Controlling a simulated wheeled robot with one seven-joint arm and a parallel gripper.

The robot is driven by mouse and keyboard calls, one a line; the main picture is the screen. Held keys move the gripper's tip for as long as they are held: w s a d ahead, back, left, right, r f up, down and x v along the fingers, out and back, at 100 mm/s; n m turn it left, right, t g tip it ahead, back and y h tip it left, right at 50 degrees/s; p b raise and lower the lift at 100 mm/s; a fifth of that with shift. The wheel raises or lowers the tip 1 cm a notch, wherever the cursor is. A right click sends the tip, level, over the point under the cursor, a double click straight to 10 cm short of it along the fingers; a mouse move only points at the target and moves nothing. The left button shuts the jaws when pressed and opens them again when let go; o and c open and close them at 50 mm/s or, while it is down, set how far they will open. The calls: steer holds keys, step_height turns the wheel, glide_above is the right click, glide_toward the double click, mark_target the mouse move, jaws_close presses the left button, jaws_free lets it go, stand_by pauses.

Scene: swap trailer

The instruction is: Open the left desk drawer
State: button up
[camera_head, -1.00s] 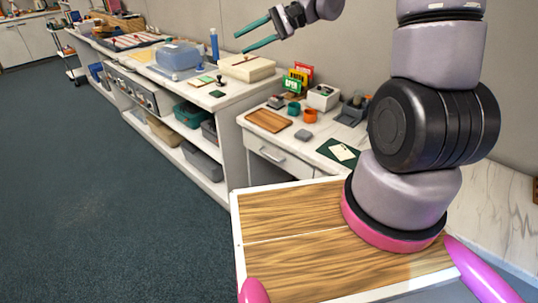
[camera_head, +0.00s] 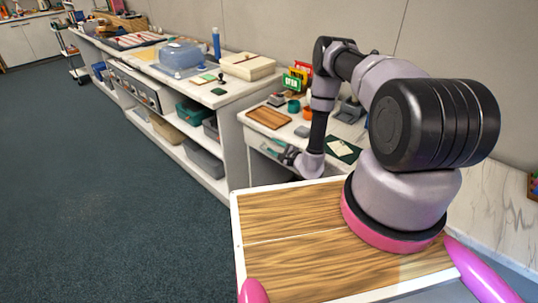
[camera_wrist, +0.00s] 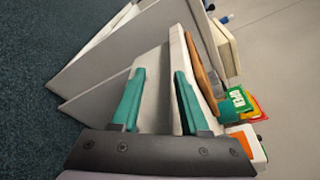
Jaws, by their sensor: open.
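The desk's left drawer front (camera_head: 254,141) is on the white desk in the middle of the head view. It looks closed. Its handle is hidden behind my gripper (camera_head: 271,147), which is lowered in front of the drawer. In the wrist view my gripper (camera_wrist: 161,98) shows its two teal fingers apart with nothing gripped. The pale desk front (camera_wrist: 157,72) lies beyond and between the fingers, seen turned sideways. The right finger overlaps the white desktop edge in that view. I cannot tell whether the fingers touch the drawer or handle.
On the desktop are a wooden board (camera_head: 268,117), a teal cup (camera_head: 293,107) and a green mat (camera_head: 341,150). A long white shelf bench (camera_head: 236,150) with bins stands to the left. The dark floor (camera_head: 90,190) in front is clear.

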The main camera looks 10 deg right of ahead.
steer(key=s+d+f+m+h, duration=0.1)
steer(key=s+d+f+h, duration=0.15)
steer(key=f, duration=0.35)
steer(key=x, duration=1)
steer(key=shift+w+a+f, duration=0.15)
steer(key=shift+f, duration=0.1)
jaws_close()
stand_by(0.8)
